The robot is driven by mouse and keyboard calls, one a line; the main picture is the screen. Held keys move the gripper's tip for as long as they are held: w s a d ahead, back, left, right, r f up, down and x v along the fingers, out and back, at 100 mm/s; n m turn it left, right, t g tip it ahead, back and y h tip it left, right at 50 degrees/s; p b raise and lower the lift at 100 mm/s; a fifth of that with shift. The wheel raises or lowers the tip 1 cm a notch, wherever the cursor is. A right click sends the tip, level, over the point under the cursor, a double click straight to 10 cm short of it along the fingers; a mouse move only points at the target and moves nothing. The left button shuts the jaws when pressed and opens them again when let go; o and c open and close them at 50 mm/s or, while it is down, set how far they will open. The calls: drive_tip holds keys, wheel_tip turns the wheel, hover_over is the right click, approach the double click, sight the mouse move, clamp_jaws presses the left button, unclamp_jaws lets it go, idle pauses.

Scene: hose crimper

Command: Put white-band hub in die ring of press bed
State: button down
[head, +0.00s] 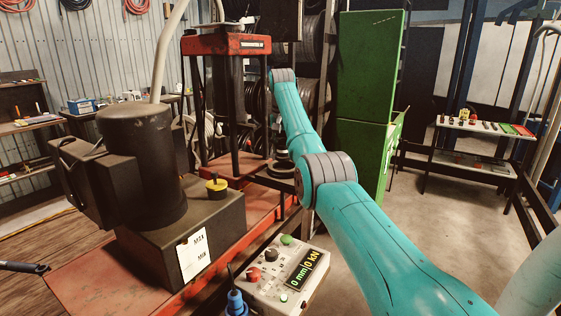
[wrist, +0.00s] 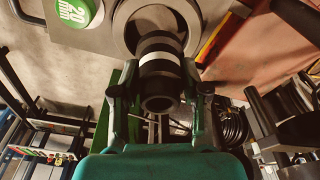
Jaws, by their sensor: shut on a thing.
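The white-band hub (wrist: 160,66) is a dark stepped cylinder with a pale band around its middle. In the wrist view it sits between the two fingers of my gripper (wrist: 160,80), which is shut on it. Beyond its far end is the round die ring (wrist: 123,16), set in the grey plate of the press bed (wrist: 60,42). The hub overlaps the ring's dark opening in the picture; I cannot tell whether its end is inside. In the head view the press (head: 226,44) has a red frame, and the hub and my gripper are hidden there.
A green "20 mm" disc (wrist: 75,12) sits on the plate beside the ring. In the head view, a control box (head: 290,272) reading 0 mm and 0 kN and a dark motor housing (head: 142,160) stand in front of the press. A green cabinet (head: 368,100) stands behind my arm.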

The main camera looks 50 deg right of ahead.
sight(284, 159)
drive_tip(key=shift+s+d+f, duration=0.1)
drive_tip(key=shift+f, duration=2.1)
drive_tip(key=c, duration=0.6)
unclamp_jaws()
drive_tip(key=shift+f, duration=0.15)
drive_tip(key=r, duration=0.4)
drive_tip(key=a+r, duration=0.1)
drive_tip(key=r, duration=0.7)
drive_tip(key=shift+s+a, duration=0.3)
drive_tip(key=shift+s, duration=0.1)
